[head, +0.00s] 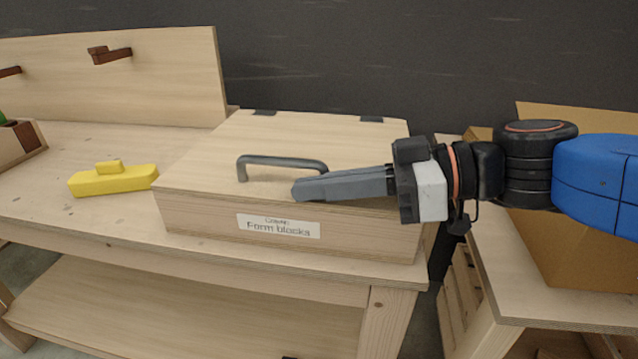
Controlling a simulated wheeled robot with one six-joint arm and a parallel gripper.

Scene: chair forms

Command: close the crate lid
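The wooden crate (190,218) stands on the workbench, with a white label reading "form blocks" on its front. Its lid (290,128) lies down flat over the crate, with two dark hinges at the back edge. A dark grey bar handle (280,160) stands up from the lid. My gripper (300,190) reaches in from the right over the front part of the lid, just in front of the handle's right end. Its fingers look close together from the side, and no gap shows. I cannot tell whether they touch the lid or handle.
A yellow block-like tool (113,180) lies on the workbench (75,215) left of the crate. A wooden back panel with brown pegs (110,55) stands behind. A cardboard box (570,250) sits on another table at right. The bench left of the crate is mostly clear.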

